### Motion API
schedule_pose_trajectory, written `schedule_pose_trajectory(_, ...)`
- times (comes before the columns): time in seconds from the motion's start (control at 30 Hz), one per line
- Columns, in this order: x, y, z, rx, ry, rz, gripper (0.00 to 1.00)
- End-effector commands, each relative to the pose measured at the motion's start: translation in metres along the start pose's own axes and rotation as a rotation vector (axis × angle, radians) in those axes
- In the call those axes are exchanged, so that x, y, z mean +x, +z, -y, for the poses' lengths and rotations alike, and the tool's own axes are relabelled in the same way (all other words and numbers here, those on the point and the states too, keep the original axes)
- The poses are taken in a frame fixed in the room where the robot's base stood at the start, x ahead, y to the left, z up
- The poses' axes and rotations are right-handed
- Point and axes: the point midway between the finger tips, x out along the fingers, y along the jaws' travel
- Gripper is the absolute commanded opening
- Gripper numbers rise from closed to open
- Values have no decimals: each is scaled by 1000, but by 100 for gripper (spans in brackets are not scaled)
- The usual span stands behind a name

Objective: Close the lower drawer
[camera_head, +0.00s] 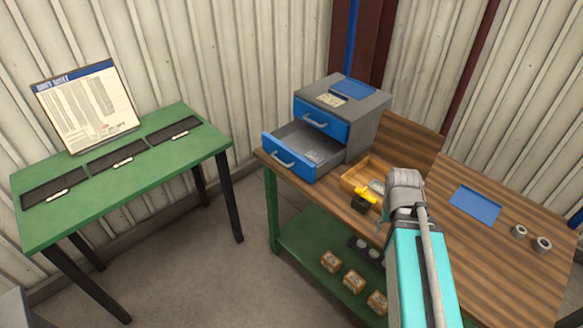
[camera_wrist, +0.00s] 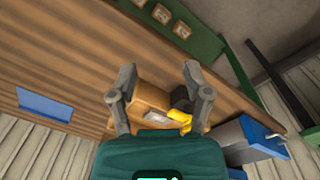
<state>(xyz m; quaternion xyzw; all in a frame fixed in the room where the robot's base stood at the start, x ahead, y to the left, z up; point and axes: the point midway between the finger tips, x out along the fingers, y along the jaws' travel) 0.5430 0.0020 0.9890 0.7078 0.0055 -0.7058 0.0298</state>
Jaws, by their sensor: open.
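The grey drawer cabinet (camera_head: 368,120) stands at the back left corner of the wooden bench. Its lower drawer (camera_head: 290,158) is pulled well out, with a blue front, a pale handle and a small light item inside. The upper drawer (camera_head: 321,119) looks shut. In the wrist view the lower drawer's blue front (camera_wrist: 262,137) shows at the right. My gripper (camera_wrist: 158,75) is open and empty, its fingers spread above the bench near the wooden box. In the camera_head view my arm mostly hides the gripper, right of the open drawer and apart from it.
A wooden box (camera_head: 350,181) with a yellow and black item (camera_head: 366,195) sits right of the cabinet. A blue mat (camera_head: 475,205) and two metal rings (camera_head: 542,244) lie farther right. Small boxes (camera_head: 331,261) stand on the lower shelf. A green table (camera_head: 120,176) stands left, across a floor gap.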

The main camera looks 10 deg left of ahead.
Motion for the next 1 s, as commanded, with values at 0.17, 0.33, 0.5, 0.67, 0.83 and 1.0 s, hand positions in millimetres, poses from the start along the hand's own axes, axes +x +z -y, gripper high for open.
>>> schedule_pose_trajectory(0.17,24,-21,9,-148,97,-7,18)
schedule_pose_trajectory(0.33,47,-48,24,-374,248,-6,0)
schedule_pose_trajectory(0.5,66,-79,46,-620,420,6,0)
schedule_pose_trajectory(0.67,78,-106,74,-845,587,34,0)
schedule_pose_trajectory(0.83,87,-134,110,-1072,771,77,0)
schedule_pose_trajectory(1.0,92,-158,154,-1284,964,140,0)
